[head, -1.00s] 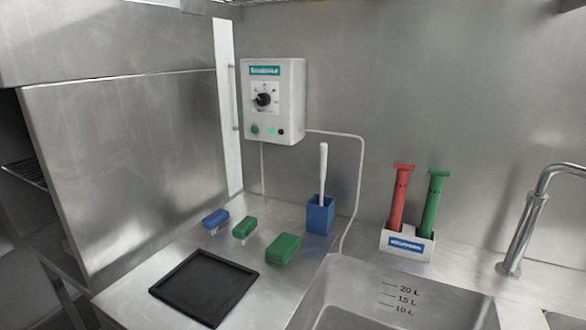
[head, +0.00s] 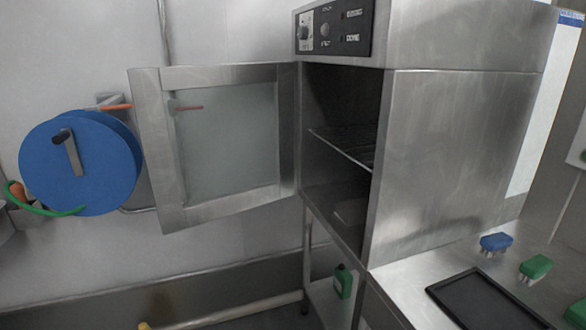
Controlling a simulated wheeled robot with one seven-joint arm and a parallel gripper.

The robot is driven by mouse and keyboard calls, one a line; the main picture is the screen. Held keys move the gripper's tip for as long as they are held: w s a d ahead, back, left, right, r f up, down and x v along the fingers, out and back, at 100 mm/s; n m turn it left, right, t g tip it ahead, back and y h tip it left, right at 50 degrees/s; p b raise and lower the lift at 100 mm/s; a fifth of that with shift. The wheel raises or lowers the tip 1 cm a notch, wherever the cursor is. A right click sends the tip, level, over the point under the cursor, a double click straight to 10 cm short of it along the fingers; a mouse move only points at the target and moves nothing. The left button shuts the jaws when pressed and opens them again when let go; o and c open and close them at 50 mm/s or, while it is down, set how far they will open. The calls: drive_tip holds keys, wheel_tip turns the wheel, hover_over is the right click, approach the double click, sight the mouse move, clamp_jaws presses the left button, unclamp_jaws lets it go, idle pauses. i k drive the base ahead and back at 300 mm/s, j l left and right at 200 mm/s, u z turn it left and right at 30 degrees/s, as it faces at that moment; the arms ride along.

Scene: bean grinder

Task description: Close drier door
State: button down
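The drier (head: 455,150) is a steel cabinet right of centre in the head view, with a control panel (head: 335,33) at its top front. Its door (head: 146,150), a steel frame around a glass pane (head: 228,140), stands wide open and swung out to the left from the hinge side at the cabinet's left edge. The dark inside shows a wire shelf (head: 345,148). My gripper is not in view.
A blue hose reel (head: 75,165) with a green hose hangs on the wall just left of the door. A pipe (head: 240,300) runs low along the wall.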

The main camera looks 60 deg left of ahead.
sight(146, 85)
drive_tip(key=u, duration=1.4)
drive_tip(key=j, duration=0.15)
drive_tip(key=i+u, duration=0.05)
